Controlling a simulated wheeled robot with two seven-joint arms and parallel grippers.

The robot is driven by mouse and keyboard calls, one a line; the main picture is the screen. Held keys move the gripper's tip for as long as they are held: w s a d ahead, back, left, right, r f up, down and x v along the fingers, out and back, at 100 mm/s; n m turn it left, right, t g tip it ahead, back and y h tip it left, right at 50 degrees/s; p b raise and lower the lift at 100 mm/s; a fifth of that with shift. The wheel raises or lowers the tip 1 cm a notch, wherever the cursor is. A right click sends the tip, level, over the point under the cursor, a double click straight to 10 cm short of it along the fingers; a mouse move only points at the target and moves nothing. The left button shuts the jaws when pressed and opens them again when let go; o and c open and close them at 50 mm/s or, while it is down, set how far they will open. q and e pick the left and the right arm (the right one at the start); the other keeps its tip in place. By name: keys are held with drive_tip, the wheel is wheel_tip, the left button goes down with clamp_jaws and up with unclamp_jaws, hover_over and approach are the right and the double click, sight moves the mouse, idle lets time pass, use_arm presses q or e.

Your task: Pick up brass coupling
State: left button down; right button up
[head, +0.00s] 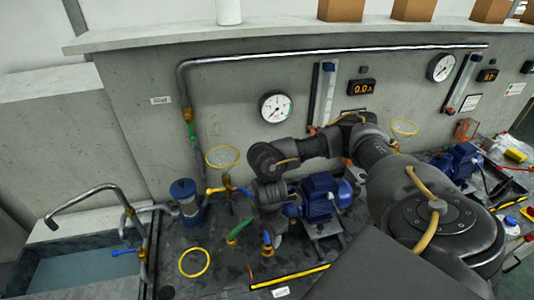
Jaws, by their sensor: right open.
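I cannot tell for sure which brass part is the coupling. A brass fitting (267,251) with a blue lever stands on the dark bench just below my right gripper. Another brass fitting (226,184) with yellow and blue handles stands to the left, beside the blue-capped canister. My right gripper (267,213) points down over the bench, left of the blue pump motor. It is open; its fingers are dark, small and partly lost against the pipework. I see nothing held in it. My left gripper is out of view.
A blue pump motor (320,196) stands close to the right of the gripper. A blue-capped canister (187,202) and a sink (80,266) lie to the left. A yellow ring (195,262) lies on the front bench. A pipe (330,52) and gauge (276,106) line the back wall.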

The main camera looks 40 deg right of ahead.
sight(268, 242)
drive_tip(key=shift+w+f, duration=0.15)
drive_tip(key=shift+f, duration=0.75)
wheel_tip(268, 242, down, 5)
drive_tip(key=shift+a+r+p, duration=0.1)
drive_tip(key=shift+a+p, duration=0.05)
drive_tip(key=shift+p, duration=0.35)
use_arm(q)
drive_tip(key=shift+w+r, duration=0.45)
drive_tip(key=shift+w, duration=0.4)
use_arm(e)
drive_tip(key=shift+c, duration=0.4)
drive_tip(key=c, duration=0.9)
